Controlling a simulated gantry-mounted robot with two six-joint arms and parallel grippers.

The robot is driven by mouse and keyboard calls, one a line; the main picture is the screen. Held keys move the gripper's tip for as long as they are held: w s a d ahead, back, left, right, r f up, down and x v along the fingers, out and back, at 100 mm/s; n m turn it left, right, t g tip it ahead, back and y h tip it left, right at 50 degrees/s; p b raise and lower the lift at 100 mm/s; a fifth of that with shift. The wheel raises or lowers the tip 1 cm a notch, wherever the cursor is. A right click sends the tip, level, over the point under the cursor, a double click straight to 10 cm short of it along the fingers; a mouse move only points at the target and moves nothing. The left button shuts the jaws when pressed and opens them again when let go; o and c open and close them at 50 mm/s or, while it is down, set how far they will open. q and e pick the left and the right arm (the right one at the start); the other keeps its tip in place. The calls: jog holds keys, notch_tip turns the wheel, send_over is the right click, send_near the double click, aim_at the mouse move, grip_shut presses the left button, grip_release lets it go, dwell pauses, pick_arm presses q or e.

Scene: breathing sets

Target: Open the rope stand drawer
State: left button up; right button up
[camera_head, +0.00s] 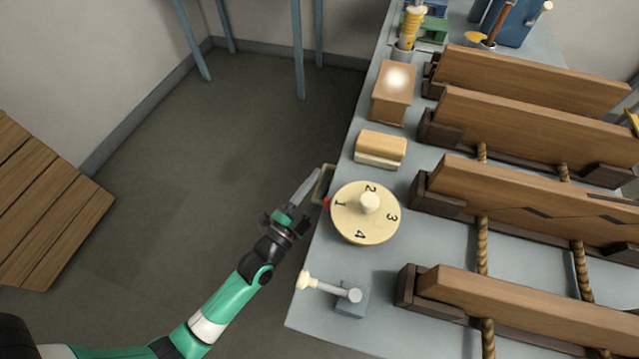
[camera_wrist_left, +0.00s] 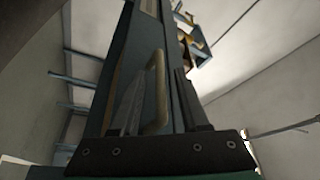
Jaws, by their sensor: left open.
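The rope stand is a grey-blue bench (camera_head: 335,262) with wooden boards and ropes on top. On its left side is a drawer handle (camera_head: 324,184), partly hidden by the dial and my gripper. In the left wrist view the handle (camera_wrist_left: 158,92) is a tan loop on the dark drawer side, appearing between my two fingers. My left gripper (camera_head: 308,190) is open beside the handle at the bench's left edge. I cannot tell whether the fingers touch it. My right gripper is not in view.
A round numbered dial (camera_head: 352,223) sits on the bench close to my left gripper. A lever (camera_head: 330,289) stands in front of it, and a wooden block (camera_head: 381,147) behind it. The floor (camera_head: 215,150) left of the bench is clear. A slatted wooden surface (camera_head: 45,205) is far left.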

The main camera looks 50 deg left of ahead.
pick_arm(q)
jog(key=shift+w+r, duration=0.1)
jog(key=shift+w, duration=0.25)
jog(key=shift+c, duration=0.3)
grip_shut()
dwell(1.0)
